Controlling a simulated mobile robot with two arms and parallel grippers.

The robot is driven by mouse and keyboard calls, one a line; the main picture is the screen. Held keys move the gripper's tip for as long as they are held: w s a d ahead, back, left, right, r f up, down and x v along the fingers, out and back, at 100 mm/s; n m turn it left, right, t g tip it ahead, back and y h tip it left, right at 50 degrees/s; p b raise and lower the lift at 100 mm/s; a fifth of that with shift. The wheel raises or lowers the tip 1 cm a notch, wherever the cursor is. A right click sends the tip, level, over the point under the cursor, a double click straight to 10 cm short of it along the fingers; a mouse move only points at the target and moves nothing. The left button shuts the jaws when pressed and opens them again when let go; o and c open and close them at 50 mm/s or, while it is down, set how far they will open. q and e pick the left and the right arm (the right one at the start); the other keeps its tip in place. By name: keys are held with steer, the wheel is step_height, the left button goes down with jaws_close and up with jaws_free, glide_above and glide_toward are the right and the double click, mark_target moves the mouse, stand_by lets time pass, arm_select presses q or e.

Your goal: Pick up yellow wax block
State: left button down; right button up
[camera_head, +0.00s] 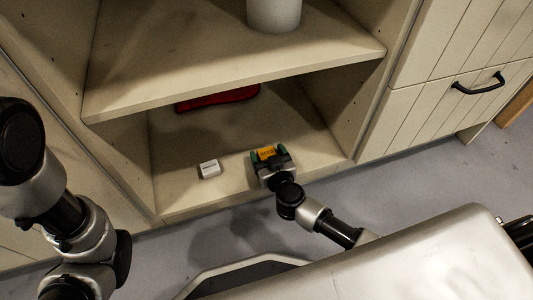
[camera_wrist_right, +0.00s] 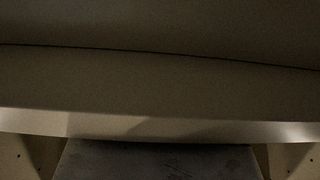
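The yellow wax block (camera_head: 266,153) is on the lower shelf of the cabinet, near its front edge, with dark marks on its face. My right gripper (camera_head: 268,155) reaches in from the front, with its green-tipped fingers on either side of the block. I cannot tell whether the fingers press on it or stand slightly apart, nor whether the block rests on the shelf. The right wrist view shows neither block nor fingers. My left arm shows at the left of the head view; its gripper is not visible.
A small white block (camera_head: 209,169) lies on the lower shelf (camera_head: 180,195), left of my gripper. A red item (camera_head: 218,98) lies farther back. The upper shelf (camera_head: 230,62) overhangs this space and holds a white cylindrical container (camera_head: 273,12). Side panels bound the opening.

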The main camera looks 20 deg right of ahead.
steer(key=c, duration=0.8)
steer(key=shift+r, duration=0.1)
